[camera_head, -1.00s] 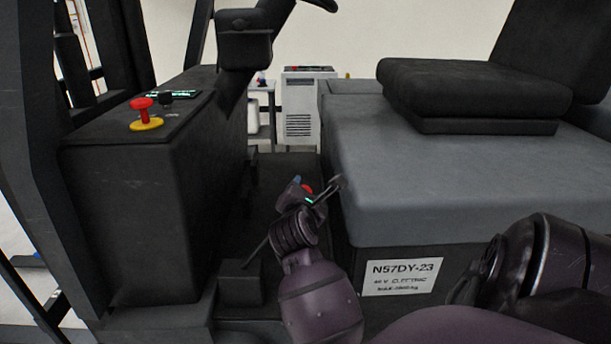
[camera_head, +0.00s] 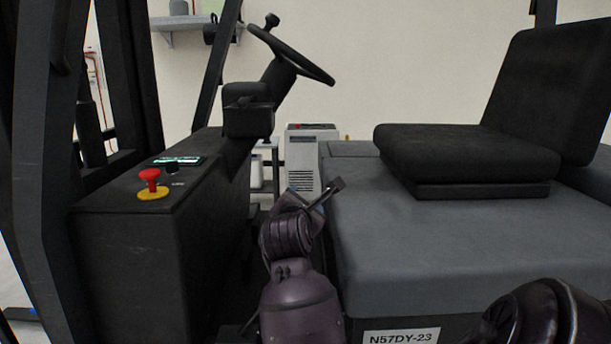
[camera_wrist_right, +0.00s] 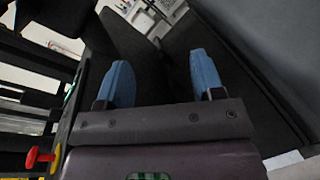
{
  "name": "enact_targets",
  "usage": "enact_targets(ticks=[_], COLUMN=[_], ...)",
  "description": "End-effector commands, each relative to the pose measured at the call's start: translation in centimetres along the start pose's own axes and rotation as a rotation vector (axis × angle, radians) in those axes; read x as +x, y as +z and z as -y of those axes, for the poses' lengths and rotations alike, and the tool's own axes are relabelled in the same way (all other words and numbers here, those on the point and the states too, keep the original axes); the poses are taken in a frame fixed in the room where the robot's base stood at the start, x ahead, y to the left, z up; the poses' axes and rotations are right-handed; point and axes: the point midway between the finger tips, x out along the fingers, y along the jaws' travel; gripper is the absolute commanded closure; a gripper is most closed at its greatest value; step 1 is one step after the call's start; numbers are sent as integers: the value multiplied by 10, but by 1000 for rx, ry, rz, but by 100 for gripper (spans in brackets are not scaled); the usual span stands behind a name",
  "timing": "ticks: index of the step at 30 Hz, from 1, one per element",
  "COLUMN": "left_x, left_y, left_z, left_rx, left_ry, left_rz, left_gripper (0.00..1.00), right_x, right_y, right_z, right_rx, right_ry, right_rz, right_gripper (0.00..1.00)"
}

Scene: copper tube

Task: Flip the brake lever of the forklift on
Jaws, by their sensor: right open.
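The forklift's dark console (camera_head: 150,240) stands at the left in the head view. A red knob on a yellow base (camera_head: 152,190) sits on its top. A dark box (camera_head: 248,113) is mounted under the steering wheel (camera_head: 300,55). I cannot make out for certain which part is the brake lever. My right gripper (camera_wrist_right: 162,78) is open, with its two blue fingers apart and nothing between them. In the head view it is over the gap between console and seat base, right of the console and below the box. My left gripper is not in view.
The grey seat base (camera_head: 440,235) and black seat (camera_head: 465,155) are close on the right of my right arm. Dark frame posts (camera_head: 45,130) stand at the left. A grey cabinet (camera_head: 305,165) is behind the gap.

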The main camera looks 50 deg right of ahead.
Motion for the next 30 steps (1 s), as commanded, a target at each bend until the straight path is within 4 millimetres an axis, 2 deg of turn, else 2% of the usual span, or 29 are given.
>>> enact_targets(ticks=[1,3,10,30], left_x=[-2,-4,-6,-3], left_y=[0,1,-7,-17], left_z=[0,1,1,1], left_rx=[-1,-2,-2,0], left_ry=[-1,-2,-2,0], left_rz=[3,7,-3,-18], left_gripper=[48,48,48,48], right_x=[-2,-3,-6,-6], right_y=[12,21,41,45], right_z=[-8,-14,-29,-32], right_rx=[5,4,2,-1], right_ry=[3,1,0,-2], right_rz=[4,2,0,-1], right_gripper=[39,39,39,39])
